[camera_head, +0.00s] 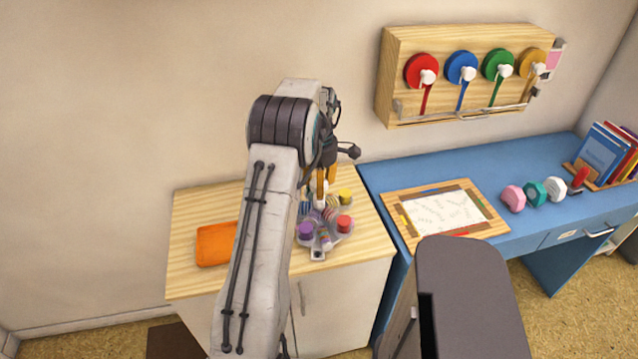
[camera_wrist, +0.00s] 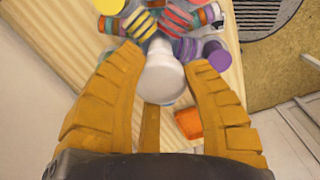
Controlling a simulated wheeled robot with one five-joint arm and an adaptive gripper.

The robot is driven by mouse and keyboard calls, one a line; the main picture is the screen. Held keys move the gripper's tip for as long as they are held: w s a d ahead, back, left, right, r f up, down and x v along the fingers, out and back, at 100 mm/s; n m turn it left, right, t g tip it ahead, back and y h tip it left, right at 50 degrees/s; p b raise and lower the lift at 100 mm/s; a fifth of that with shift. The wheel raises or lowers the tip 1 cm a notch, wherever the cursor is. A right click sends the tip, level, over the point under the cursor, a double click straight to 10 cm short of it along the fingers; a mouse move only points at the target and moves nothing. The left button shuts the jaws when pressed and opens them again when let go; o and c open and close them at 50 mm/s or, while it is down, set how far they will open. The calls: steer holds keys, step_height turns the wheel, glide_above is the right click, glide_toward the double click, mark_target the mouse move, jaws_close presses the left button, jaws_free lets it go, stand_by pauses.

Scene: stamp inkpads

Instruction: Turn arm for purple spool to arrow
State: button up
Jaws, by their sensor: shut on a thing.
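A turntable-like holder (camera_head: 318,254) on the wooden cabinet top carries striped arms and colored spools. The purple spool (camera_head: 306,230) is at its left front; a purple spool also shows at the right in the wrist view (camera_wrist: 216,56). The red spool (camera_head: 344,223) is at its right and the yellow one (camera_head: 345,196) at the back right. My gripper (camera_wrist: 163,62) points down over the holder, its two yellow fingers shut on a white knob (camera_wrist: 164,78) at the middle. I cannot make out an arrow. My fingers and arm hide part of the holder.
A blue desk (camera_head: 370,185) on the right holds a framed sheet (camera_head: 484,237) and several colored weights. A wall rack (camera_head: 395,50) with colored discs hangs above.

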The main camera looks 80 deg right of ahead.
steer(key=shift+a+f+n, duration=0.1)
steer(key=shift+f+n, duration=0.05)
steer(key=shift+n, duration=0.7)
steer(key=shift+a+f+n, duration=0.1)
steer(key=shift+n, duration=1.15)
steer(key=o, duration=1.3)
steer(key=shift+d+r, duration=0.1)
steer(key=shift+r, duration=0.1)
step_height(320, 180, up, 12)
steer(key=shift+f, duration=0.1)
